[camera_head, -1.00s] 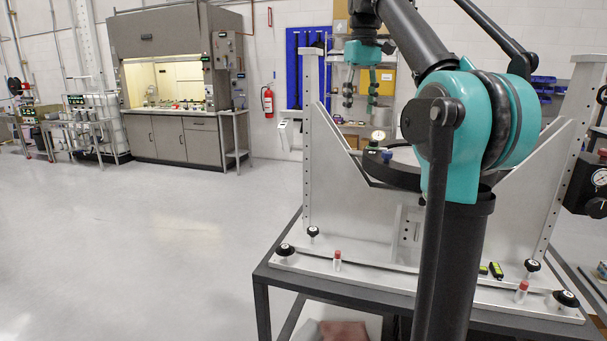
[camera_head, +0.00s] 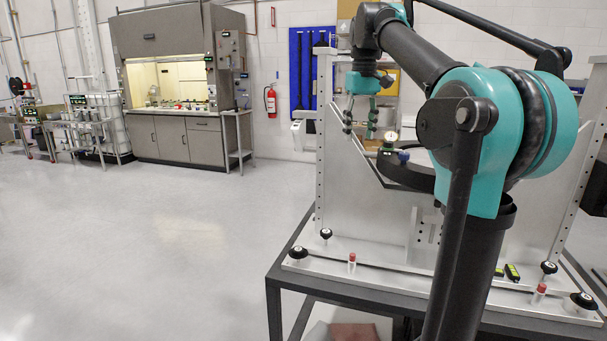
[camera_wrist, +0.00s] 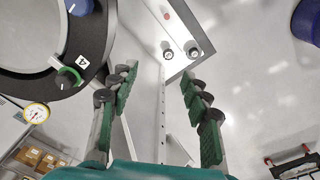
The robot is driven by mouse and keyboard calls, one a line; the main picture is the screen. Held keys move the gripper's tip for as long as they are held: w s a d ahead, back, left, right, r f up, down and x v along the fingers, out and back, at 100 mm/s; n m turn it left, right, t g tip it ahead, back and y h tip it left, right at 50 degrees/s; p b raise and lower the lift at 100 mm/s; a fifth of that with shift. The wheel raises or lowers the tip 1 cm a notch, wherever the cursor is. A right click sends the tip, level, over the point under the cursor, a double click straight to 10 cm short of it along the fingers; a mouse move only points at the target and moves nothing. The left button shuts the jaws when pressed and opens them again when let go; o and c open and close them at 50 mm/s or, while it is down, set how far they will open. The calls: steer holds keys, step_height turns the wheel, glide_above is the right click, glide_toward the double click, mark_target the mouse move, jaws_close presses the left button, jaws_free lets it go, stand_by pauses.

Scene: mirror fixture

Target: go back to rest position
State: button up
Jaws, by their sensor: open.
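My gripper (camera_head: 360,130) is open and empty, hanging with its fingers downward in front of the grey mirror fixture (camera_head: 370,210) in the head view. It is near the fixture's left upright, left of the dark ring (camera_head: 405,172). In the wrist view the two green-padded fingers of my gripper (camera_wrist: 160,82) stand wide apart with nothing between them. The dark ring (camera_wrist: 98,52) with a blue knob (camera_wrist: 78,6) and green clamp (camera_wrist: 68,77) is at the left there. My arm hides part of the ring and fixture in the head view.
A dial gauge (camera_head: 392,138) shows by the ring. The fixture stands on a dark-framed table (camera_head: 274,290) with black knobs and red-capped pins (camera_head: 351,262). A fume hood (camera_head: 180,85) and fire extinguisher (camera_head: 270,102) are at the back. Open floor (camera_head: 140,230) lies left.

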steer(key=s+d+f+m+t, duration=0.1)
steer(key=s+f, duration=0.2)
steer(key=f, duration=1)
steer(key=s+d+f+m+t, duration=0.1)
steer(key=s+f, duration=0.2)
steer(key=f, duration=0.9)
steer(key=s+d+f+m+t, duration=0.1)
steer(key=s+f+m, duration=0.1)
steer(key=s+f, duration=1.5)
step_height(320, 180, down, 3)
steer(key=shift+d+f+t, duration=0.1)
steer(key=shift+d+t, duration=0.2)
steer(key=shift+d, duration=0.1)
